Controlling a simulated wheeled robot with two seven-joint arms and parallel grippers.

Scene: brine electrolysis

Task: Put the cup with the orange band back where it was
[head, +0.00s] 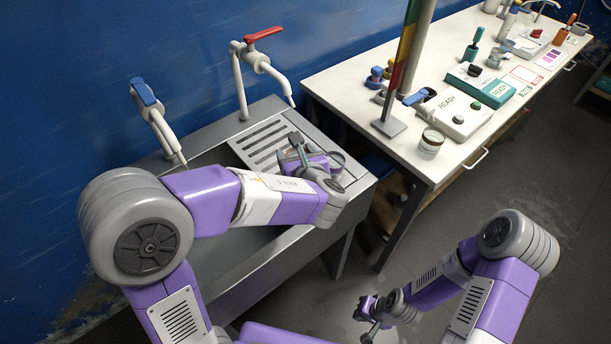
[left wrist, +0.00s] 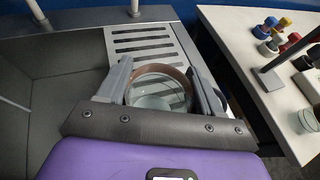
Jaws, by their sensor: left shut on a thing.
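A clear glass cup with a brownish-orange band around its rim (left wrist: 160,91) is between the fingers of my left gripper (left wrist: 158,76). My left gripper is shut on this cup over the slotted drainboard (left wrist: 142,41) of the sink. In the head view the cup (head: 338,159) shows only partly beside my left gripper (head: 320,153). I cannot tell whether its base touches the drainboard. My right gripper (head: 369,313) hangs low over the floor, away from the sink and table. Its fingers are too small to judge.
The metal sink (head: 215,265) has a red-handled tap (head: 264,35) and a blue-handled tap (head: 143,92). On the white table (head: 345,82) right of it, another glass cup (head: 431,144) stands near the front edge, by a READY box (head: 455,113) and a striped post (head: 404,50).

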